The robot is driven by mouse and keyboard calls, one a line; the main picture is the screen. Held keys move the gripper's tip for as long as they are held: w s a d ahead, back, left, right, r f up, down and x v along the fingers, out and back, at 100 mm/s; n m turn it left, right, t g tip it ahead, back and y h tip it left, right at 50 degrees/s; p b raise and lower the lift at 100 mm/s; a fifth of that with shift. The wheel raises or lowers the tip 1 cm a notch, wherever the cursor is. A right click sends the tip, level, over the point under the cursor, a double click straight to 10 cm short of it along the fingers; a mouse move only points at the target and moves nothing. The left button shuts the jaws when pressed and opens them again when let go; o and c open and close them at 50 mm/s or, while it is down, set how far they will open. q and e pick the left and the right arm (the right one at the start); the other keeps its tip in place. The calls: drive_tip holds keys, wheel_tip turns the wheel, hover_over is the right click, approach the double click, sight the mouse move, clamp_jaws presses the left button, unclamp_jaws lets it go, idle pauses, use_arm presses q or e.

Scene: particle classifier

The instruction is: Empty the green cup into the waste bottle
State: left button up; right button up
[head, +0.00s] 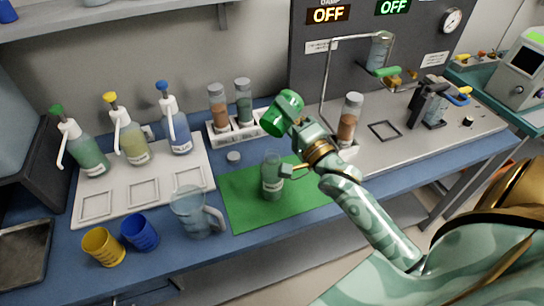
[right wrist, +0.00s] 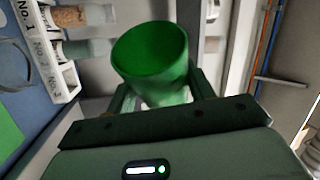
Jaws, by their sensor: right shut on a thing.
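The green cup (head: 281,115) is tilted in the air at the centre of the head view. My right gripper (head: 300,128) is shut on it. In the right wrist view the cup (right wrist: 152,62) shows its round mouth and green inner wall; I cannot make out any contents. A clear bottle with a white label (head: 272,186) stands upright on the green mat (head: 240,207), below and apart from the cup. It looks like the waste bottle, but I cannot read its label. A small pale piece shows against its right side; I cannot tell what it is. My left gripper is not in view.
A rack (head: 228,133) of labelled vials stands behind the mat. A clear jug (head: 192,212), a blue cup (head: 140,233) and a yellow cup (head: 102,246) stand left of it. Pump bottles stand on a white tray (head: 170,190). A metal stand (head: 327,85) rises at right.

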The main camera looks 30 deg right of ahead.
drive_tip(key=shift+s+a+r+n+t+y, duration=0.15)
drive_tip(key=shift+a+n+y, duration=0.25)
drive_tip(key=shift+n, duration=0.65)
drive_tip(key=shift+s+a+r+n+t+y, duration=0.1)
drive_tip(key=shift+a+r+n+t+y, duration=0.25)
drive_tip(key=shift+n, duration=0.75)
drive_tip(key=shift+s+a+r+n+t+y, duration=0.1)
drive_tip(key=shift+a+n+y, duration=0.15)
drive_tip(key=shift+n+y, duration=0.55)
idle(2.4)
drive_tip(key=shift+n+h, duration=0.25)
idle(0.6)
